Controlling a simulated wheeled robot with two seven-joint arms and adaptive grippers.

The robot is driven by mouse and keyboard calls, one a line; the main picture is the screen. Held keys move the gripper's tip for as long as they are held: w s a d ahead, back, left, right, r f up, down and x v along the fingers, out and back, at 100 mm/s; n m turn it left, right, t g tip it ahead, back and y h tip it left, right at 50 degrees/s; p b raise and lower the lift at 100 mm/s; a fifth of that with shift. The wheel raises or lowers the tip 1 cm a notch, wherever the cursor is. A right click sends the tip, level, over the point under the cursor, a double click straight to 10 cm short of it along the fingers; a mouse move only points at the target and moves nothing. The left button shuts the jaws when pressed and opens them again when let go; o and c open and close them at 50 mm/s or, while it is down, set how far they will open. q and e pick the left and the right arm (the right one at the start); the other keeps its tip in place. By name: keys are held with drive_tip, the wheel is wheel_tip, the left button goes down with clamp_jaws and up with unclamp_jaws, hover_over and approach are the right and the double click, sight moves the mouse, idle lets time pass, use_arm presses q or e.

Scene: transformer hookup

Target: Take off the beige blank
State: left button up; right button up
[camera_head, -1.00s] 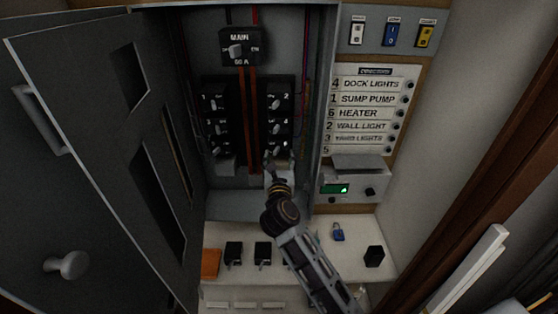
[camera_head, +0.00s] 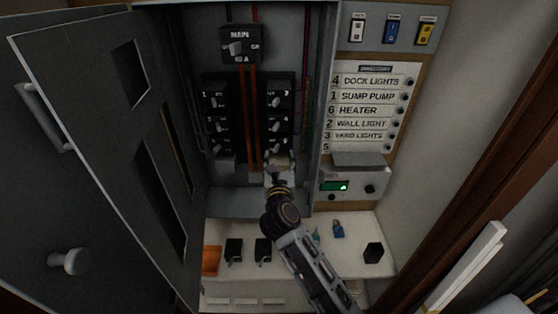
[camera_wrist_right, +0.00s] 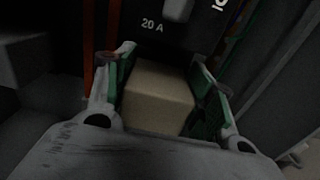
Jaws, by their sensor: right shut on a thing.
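The beige blank (camera_wrist_right: 158,97) is a plain block in the right wrist view, between the two green-padded fingers of my right gripper (camera_wrist_right: 163,95). It sits just below a black breaker marked 20 A (camera_wrist_right: 165,22). In the head view my right gripper (camera_head: 277,170) is at the bottom of the right breaker column (camera_head: 279,115), and the blank is mostly hidden behind it. The gripper is shut on the blank. Whether the blank is still seated or has come loose, I cannot tell. My left gripper does not show.
The grey cabinet door (camera_head: 95,130) stands open on the left. The shelf (camera_head: 300,255) below holds an orange piece (camera_head: 211,261), black breakers (camera_head: 234,250), a blue padlock (camera_head: 338,229) and a black block (camera_head: 374,253). A label board (camera_head: 370,110) is on the right.

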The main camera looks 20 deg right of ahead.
drive_tip(key=shift+v, duration=0.85)
idle(0.7)
drive_tip(key=shift+v, duration=2.45)
drive_tip(key=shift+r, duration=0.1)
